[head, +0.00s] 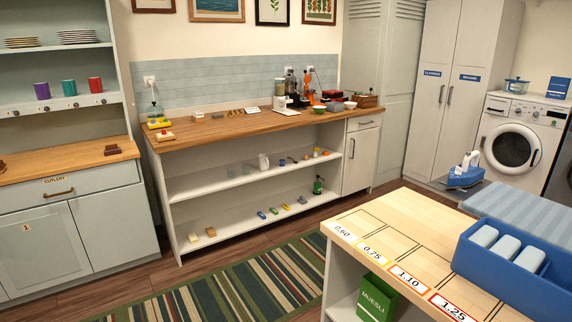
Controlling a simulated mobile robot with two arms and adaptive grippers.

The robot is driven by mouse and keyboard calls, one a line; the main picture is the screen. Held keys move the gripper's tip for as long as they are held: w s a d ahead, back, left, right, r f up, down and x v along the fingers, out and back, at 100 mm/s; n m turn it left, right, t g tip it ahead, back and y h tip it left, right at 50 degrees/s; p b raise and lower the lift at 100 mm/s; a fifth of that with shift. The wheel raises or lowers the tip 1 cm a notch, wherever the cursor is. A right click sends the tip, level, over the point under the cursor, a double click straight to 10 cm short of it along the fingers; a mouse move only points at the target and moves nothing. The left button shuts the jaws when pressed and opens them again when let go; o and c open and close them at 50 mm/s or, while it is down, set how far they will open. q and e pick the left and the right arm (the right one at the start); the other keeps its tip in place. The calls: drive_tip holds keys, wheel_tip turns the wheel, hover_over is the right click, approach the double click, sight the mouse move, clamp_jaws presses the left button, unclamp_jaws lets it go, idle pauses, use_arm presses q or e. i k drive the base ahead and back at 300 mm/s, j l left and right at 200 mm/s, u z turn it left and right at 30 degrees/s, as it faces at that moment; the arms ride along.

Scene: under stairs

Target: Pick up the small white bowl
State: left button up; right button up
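A small white bowl (350,105) stands on the wooden counter (225,128) along the back wall, near the counter's right end. It is small and far off in the head view. Neither of my grippers shows in the head view.
A striped rug (235,290) lies on the open floor before the counter. A light wooden table (400,240) with a blue bin (515,275) stands at the front right. A wooden box (366,101) sits right of the white bowl. A coffee machine (281,98) stands further left.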

sight(350, 106)
drive_tip(key=i+j+u, duration=0.2)
drive_tip(key=i+u, duration=0.3)
drive_tip(key=i, duration=0.55)
drive_tip(key=i+l+u, duration=0.2)
drive_tip(key=i+u, duration=0.25)
drive_tip(key=i, duration=0.55)
drive_tip(key=i+l+z, duration=0.1)
drive_tip(key=i+z, duration=0.4)
drive_tip(key=i+j+z, duration=0.15)
drive_tip(key=i+z, duration=0.3)
drive_tip(key=i+j+z, duration=0.3)
drive_tip(key=i+z, duration=0.2)
drive_tip(key=i+l+z, duration=0.25)
drive_tip(key=i+z, duration=0.7)
drive_tip(key=i+j+z, duration=0.1)
drive_tip(key=i+z, duration=0.35)
drive_tip(key=i+l+u, duration=0.2)
drive_tip(key=i+u, duration=0.3)
drive_tip(key=i+l+u, duration=0.45)
drive_tip(key=i, duration=0.25)
drive_tip(key=i+l+u, duration=0.5)
drive_tip(key=k+l, duration=0.05)
